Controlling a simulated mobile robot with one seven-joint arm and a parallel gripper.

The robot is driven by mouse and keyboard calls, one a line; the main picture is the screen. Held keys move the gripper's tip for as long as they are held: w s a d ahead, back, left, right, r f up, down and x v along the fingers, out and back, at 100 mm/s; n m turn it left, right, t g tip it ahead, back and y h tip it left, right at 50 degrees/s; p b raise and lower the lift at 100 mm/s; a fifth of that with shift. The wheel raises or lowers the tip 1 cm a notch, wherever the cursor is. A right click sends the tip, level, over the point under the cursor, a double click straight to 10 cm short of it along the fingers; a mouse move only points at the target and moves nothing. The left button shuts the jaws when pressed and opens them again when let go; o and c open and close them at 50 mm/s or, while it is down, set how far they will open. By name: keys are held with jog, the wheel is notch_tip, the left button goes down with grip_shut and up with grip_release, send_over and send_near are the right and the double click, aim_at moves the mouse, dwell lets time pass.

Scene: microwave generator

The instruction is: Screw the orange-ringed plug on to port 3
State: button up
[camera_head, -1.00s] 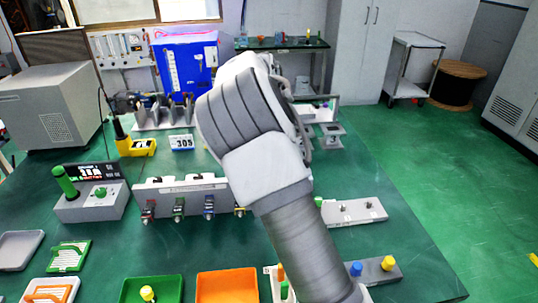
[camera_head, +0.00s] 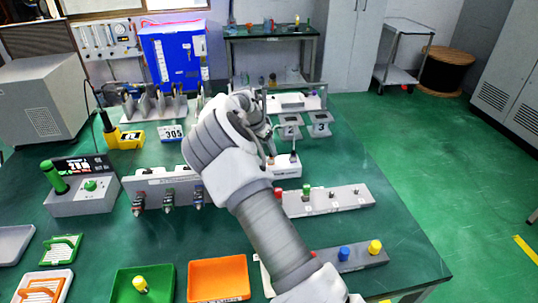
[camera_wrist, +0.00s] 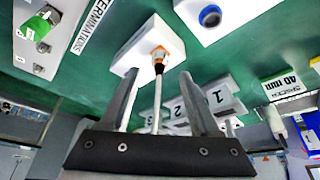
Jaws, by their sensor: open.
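The orange-ringed plug (camera_wrist: 159,54) stands on a white block (camera_wrist: 146,42) in the wrist view. A pale cable runs from its dark end back toward my gripper (camera_wrist: 158,76). My gripper is open, with one finger on each side of the cable near the plug; neither finger visibly touches it. The white block also shows in the head view (camera_head: 284,168), where my arm hides most of the gripper. The port 3 plate (camera_head: 320,121) stands behind and to the right of the block, beside the port 2 plate (camera_head: 290,122). I cannot make out port 3's thread.
A grey strip with a green cap (camera_head: 325,200) lies in front of the block. Another with blue and yellow knobs (camera_head: 345,257) lies nearer. A white block with a blue round socket (camera_wrist: 210,16) is beside the plug's block. Table space right of the plates is clear.

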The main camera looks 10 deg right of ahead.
aim_at(270, 154)
jog(key=shift+x, duration=1.95)
grip_shut()
